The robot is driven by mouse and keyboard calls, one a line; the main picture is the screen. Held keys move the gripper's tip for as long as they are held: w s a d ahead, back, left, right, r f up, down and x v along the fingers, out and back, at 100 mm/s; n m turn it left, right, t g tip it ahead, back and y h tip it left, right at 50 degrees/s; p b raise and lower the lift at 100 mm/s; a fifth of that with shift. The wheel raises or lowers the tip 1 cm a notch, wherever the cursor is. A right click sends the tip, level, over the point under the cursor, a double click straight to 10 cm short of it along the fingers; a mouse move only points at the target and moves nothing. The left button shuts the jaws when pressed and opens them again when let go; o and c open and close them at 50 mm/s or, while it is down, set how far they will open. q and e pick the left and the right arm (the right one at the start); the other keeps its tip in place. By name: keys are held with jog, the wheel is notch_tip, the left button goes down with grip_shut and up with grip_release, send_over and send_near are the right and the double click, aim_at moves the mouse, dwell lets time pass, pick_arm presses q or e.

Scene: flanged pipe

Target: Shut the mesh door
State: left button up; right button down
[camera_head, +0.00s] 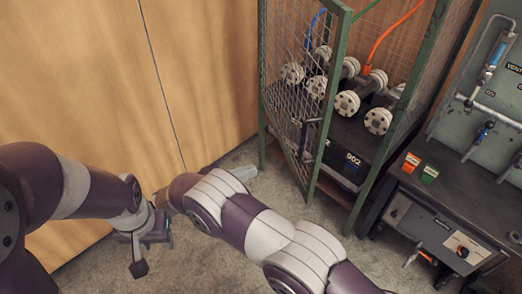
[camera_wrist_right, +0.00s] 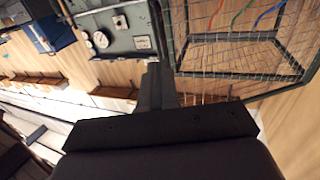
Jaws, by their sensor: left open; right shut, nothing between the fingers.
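The mesh door (camera_head: 292,80) is a wire panel in a green frame on the left part of the cage in the head view. A dark handle (camera_head: 308,122) is on it. The door appears to stand at an angle to the cage front, leaving a gap to the right post. Mesh in a dark frame (camera_wrist_right: 245,55) fills the right of the right wrist view. My left gripper (camera_head: 150,256) is open and empty, low and well left of the door. My right gripper (camera_wrist_right: 158,80) is shut and empty, its fingers close to the frame in that picture; contact cannot be told.
Flanged pipes (camera_head: 347,103) with blue and orange hoses sit inside the cage. A dark bench (camera_head: 450,205) with a valve panel (camera_head: 490,85) stands to the right. A wooden wall (camera_head: 205,80) is behind. My right arm crosses the floor in front of the cage.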

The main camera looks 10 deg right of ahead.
jog(key=p, duration=0.5)
send_near(300, 152)
jog(key=x, duration=0.5)
pick_arm(q)
notch_tip(300, 152, up, 6)
jog(key=shift+r+p, duration=0.2)
jog(key=shift+p, duration=0.1)
pick_arm(e)
jog(key=shift+x, duration=0.9)
jog(key=shift+w+f, duration=0.1)
jog(key=shift+d, duration=0.35)
pick_arm(q)
notch_tip(300, 152, down, 6)
jog(key=b, duration=0.6)
pick_arm(e)
jog(key=w+d, duration=0.3)
jog(key=d, duration=0.8)
jog(key=w+d+n+t, duration=0.1)
jog(key=w+d, duration=0.2)
jog(key=d, duration=0.8)
jog(key=w+d+t+y, duration=0.1)
jog(key=w+d, duration=0.3)
jog(key=d, duration=0.7)
jog(key=shift+d+n, duration=0.3)
jog(key=shift+d, duration=0.1)
pick_arm(q)
jog(key=shift+f, duration=0.15)
